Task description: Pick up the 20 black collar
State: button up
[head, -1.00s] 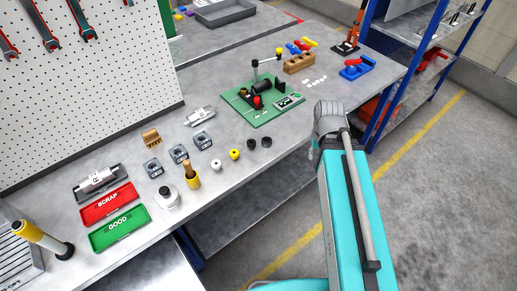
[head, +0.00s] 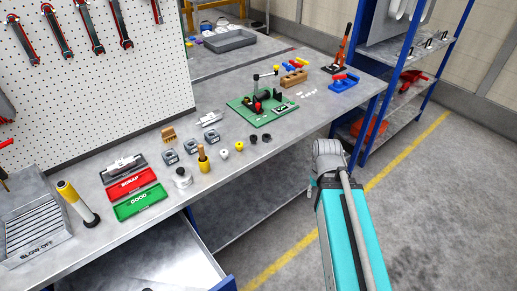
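Two small black collars stand on the grey workbench, right of the yellow collar (head: 239,146). The left black collar (head: 253,139) and the right black collar (head: 266,138) are close together and look alike. I cannot read a size on either. A white collar (head: 225,154) stands left of the yellow one. My arm rises at the lower right, in front of the bench edge and apart from the collars. My gripper's fingers do not show; the arm hides that end.
A green fixture board (head: 262,118) lies behind the collars. Left are grey blocks (head: 170,157), a wooden-handled tool (head: 203,158), a red SCRAP tray (head: 132,184) and a green GOOD tray (head: 140,201). An open drawer (head: 165,270) juts out front left. A blue-framed shelf (head: 400,85) stands right.

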aim_at(266, 138)
jog(key=u, duration=0.35)
jog(key=i, duration=0.95)
jog(key=u, duration=0.05)
jog(key=k, duration=0.55)
jog(key=u, duration=0.2)
